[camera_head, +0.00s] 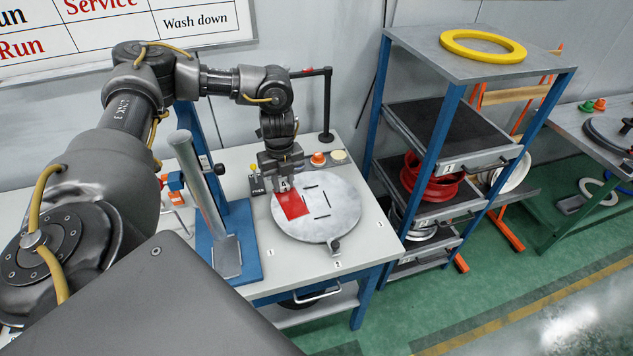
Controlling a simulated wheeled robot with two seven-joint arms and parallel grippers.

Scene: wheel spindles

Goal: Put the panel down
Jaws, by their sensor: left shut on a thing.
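A red panel (291,205) is at the left part of a round grey disc (330,222) on the white table. My left gripper (284,186) is above the disc's left side, pointing down, and is shut on the panel's upper edge. I cannot tell whether the panel's lower edge touches the disc. The disc has several dark slots in its top and a small knob (334,245) at its front rim. My right gripper is not in view.
A blue stand with a grey post (201,190) is left of the disc. Orange and cream buttons (318,159) are behind it. A blue-framed shelf (440,120) with a red wheel rim (432,178) and a yellow ring (482,46) stands at the right.

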